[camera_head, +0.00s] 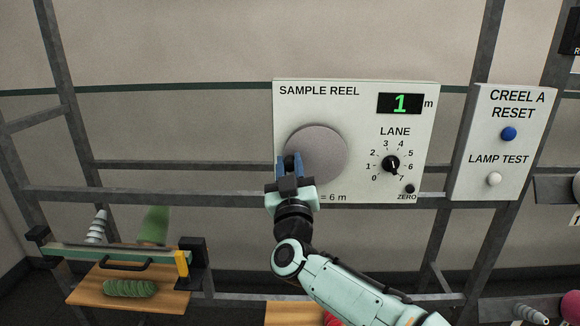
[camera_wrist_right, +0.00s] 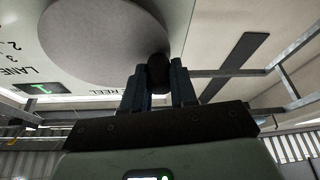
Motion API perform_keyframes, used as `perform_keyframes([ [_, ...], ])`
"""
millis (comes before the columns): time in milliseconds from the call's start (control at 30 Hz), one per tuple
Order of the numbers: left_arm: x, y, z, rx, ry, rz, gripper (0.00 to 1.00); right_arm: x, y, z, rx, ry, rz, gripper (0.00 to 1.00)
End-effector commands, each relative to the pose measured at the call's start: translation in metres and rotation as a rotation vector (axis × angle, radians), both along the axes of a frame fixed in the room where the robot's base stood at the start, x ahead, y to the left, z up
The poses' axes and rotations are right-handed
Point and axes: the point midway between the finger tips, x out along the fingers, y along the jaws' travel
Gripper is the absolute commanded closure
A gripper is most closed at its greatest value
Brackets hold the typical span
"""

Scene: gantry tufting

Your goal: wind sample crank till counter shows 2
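The sample reel panel (camera_head: 355,92) is a pale board in the middle of the head view. Its counter (camera_head: 400,103) shows a green 1 with "m" beside it. The crank is a round grey disc (camera_head: 318,150) with a dark knob (camera_wrist_right: 158,72) near its rim. In the head view the knob is at the disc's lower left, partly hidden by the fingers. My right gripper (camera_head: 289,168) has its blue fingers on both sides of the knob and looks shut on it. The wrist view also shows the right gripper (camera_wrist_right: 159,85) there. My left gripper is not in view.
The lane dial (camera_head: 391,164) and black ZERO button (camera_head: 410,188) sit right of the disc. A second panel (camera_head: 487,186) has a blue button (camera_head: 509,134) and a white button (camera_head: 494,179). Grey frame bars run behind. A wooden board (camera_head: 88,292) with green yarn is at lower left.

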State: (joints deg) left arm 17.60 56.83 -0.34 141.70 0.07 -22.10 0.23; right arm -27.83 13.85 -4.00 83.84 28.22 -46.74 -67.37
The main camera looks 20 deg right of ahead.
Motion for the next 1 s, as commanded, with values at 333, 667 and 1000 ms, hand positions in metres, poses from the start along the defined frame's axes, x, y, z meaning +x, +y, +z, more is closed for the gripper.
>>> perform_keyframes([
  [333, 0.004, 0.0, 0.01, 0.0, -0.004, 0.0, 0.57, 0.0, 0.0, 0.019, 0.288, -0.085, 0.0, 1.0],
  [667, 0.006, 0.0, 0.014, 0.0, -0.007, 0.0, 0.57, -0.001, -0.005, 0.026, 0.456, -0.132, -0.002, 1.0],
  [1000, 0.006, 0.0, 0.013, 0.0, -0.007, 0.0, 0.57, -0.001, -0.004, 0.026, 0.454, -0.131, -0.001, 0.47],
])
